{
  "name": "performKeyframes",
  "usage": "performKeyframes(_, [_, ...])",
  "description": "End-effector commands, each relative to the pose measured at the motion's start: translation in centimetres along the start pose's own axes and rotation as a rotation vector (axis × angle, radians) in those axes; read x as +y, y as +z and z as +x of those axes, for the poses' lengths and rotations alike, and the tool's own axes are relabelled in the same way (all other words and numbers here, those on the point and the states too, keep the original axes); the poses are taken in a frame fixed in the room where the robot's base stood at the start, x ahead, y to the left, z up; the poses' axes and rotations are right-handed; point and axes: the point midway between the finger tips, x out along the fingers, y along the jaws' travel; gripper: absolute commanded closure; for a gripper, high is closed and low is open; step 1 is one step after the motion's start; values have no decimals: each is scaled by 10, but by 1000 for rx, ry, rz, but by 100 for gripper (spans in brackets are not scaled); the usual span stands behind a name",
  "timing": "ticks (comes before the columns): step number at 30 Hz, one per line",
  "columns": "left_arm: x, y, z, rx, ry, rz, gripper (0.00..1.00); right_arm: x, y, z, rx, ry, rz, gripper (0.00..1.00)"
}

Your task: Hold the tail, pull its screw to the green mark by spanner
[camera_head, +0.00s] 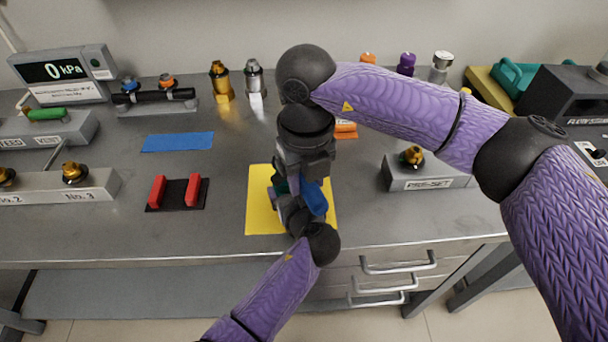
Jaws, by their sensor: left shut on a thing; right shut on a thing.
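My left gripper (297,210) reaches up from the front edge onto the yellow mat (258,222). My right gripper (304,168) comes down over the same spot from above, and the two meet closely over the mat. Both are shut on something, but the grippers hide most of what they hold. A blue piece (314,199) shows between them on the right, and a small teal patch (281,186) shows on the left. I cannot tell which piece is the tail and which is the spanner. The screw and the green mark cannot be made out.
A black holder with two red blocks (180,193) and a blue mat (178,142) lie left of the yellow mat. The PRE-SET block (427,174) stands to the right. Gold and silver fittings (237,82) stand behind. Bare table lies between the mats.

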Motion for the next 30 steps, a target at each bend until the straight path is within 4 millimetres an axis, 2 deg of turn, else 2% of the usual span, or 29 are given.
performKeyframes(1, [-7,4,-4,-12,-19,7,100,2,2,-1,-14,9,-20,100])
performKeyframes(8, [-7,5,-4,-13,-20,5,100,-4,2,-1,-16,5,-78,100])
performKeyframes(22, [-5,5,-2,-11,-12,1,100,-7,-29,0,-10,3,-74,100])
performKeyframes(30, [-2,4,-1,-6,-6,-1,100,-8,-36,0,-3,2,-76,100])
